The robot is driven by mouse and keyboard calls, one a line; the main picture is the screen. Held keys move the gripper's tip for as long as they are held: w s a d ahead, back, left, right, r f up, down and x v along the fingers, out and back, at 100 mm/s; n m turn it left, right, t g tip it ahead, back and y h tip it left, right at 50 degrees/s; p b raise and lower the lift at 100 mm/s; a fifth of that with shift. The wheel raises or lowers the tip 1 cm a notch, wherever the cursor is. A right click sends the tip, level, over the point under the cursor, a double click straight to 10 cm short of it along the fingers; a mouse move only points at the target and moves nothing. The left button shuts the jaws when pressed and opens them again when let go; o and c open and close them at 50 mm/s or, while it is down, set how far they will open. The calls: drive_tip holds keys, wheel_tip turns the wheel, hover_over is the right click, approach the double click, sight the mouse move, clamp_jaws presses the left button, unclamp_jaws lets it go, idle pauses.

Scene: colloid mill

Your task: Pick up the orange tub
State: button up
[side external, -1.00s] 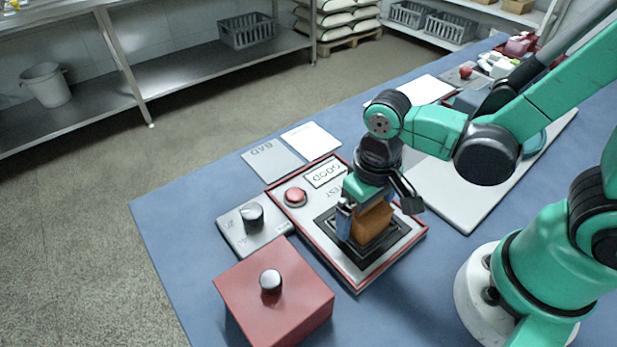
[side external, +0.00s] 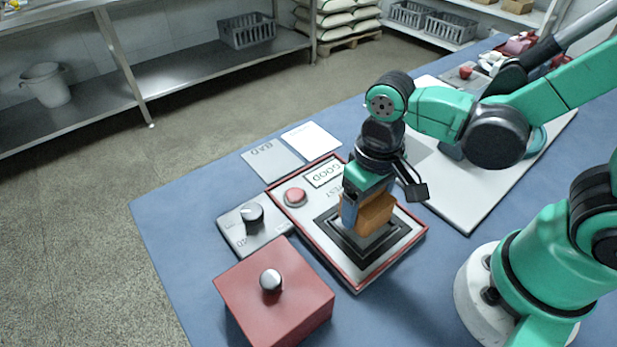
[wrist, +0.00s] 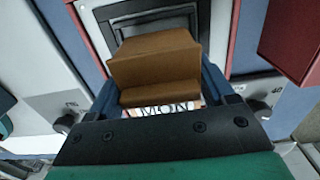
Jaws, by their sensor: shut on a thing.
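The orange-brown tub (side external: 376,214) is between the fingers of my gripper (side external: 366,213), above the black square recess (side external: 352,246) of the red-edged test board (side external: 357,281). In the wrist view the tub (wrist: 155,68) fills the space between the two blue fingers of my gripper (wrist: 155,85), which are shut on its sides. A white label with dark letters, partly cut off, shows below its brown faces there. The tub appears slightly raised from the recess, with its underside hidden.
A grey knob panel (side external: 240,236) and a red box with a silver knob (side external: 275,300) stand close by. A grey BAD plate (side external: 272,161) and white sheet (side external: 311,139) lie behind.

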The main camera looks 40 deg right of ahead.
wheel_tip(320, 180, up, 17)
drive_tip(key=w+d+r, duration=0.2)
drive_tip(key=w+r, duration=0.1)
drive_tip(key=w, duration=0.8)
hover_over(314, 142)
wheel_tip(314, 142, down, 3)
wheel_tip(314, 142, down, 20)
drive_tip(key=shift+s, duration=0.1)
drive_tip(key=shift+f, duration=0.15)
